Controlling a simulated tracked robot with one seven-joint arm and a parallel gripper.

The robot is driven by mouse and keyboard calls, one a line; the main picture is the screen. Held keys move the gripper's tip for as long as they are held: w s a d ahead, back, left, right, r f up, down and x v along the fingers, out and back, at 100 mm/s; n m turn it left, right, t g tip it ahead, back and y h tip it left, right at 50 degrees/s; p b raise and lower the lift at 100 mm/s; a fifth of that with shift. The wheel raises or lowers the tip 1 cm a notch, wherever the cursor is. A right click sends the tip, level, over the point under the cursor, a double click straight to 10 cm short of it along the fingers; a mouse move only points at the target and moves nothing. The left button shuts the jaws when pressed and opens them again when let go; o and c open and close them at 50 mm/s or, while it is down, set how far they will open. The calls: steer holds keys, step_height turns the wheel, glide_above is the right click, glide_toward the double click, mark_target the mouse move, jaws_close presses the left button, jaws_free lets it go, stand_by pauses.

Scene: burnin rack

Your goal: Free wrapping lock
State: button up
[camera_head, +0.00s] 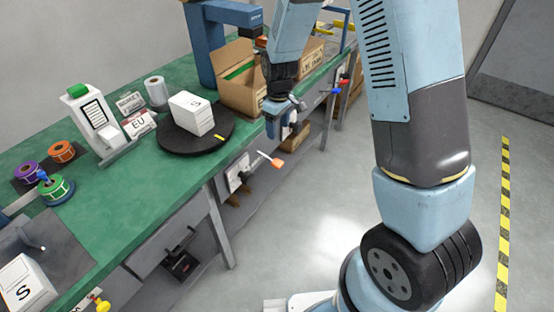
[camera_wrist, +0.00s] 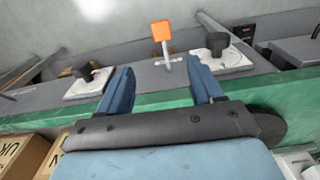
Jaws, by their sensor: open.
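A lever with an orange handle (camera_head: 277,162) and a pale shaft sticks out from the bench's front side, below the edge near the black turntable (camera_head: 170,139). In the wrist view the orange handle (camera_wrist: 162,30) stands beyond the fingertips, roughly centred between them, with its shaft running down to a grey rail. My gripper (camera_head: 283,132) is at the bench's front edge, above the lever and to its right. In the wrist view my gripper (camera_wrist: 161,78) has its blue fingers apart with nothing between them. I cannot tell which fitting is the lock.
White plates with black knobs (camera_wrist: 217,42) flank the lever. The green bench (camera_head: 120,215) carries a white box (camera_head: 192,113), an open carton (camera_head: 240,88), tape rolls and a label dispenser (camera_head: 92,118). A yellow knob (camera_head: 102,305) is lower left. The floor at right is clear.

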mark_target(276, 162)
steer(key=f, duration=1.5)
steer(key=shift+w+a+f, duration=0.1)
steer(key=shift+a+f, duration=0.2)
jaws_close()
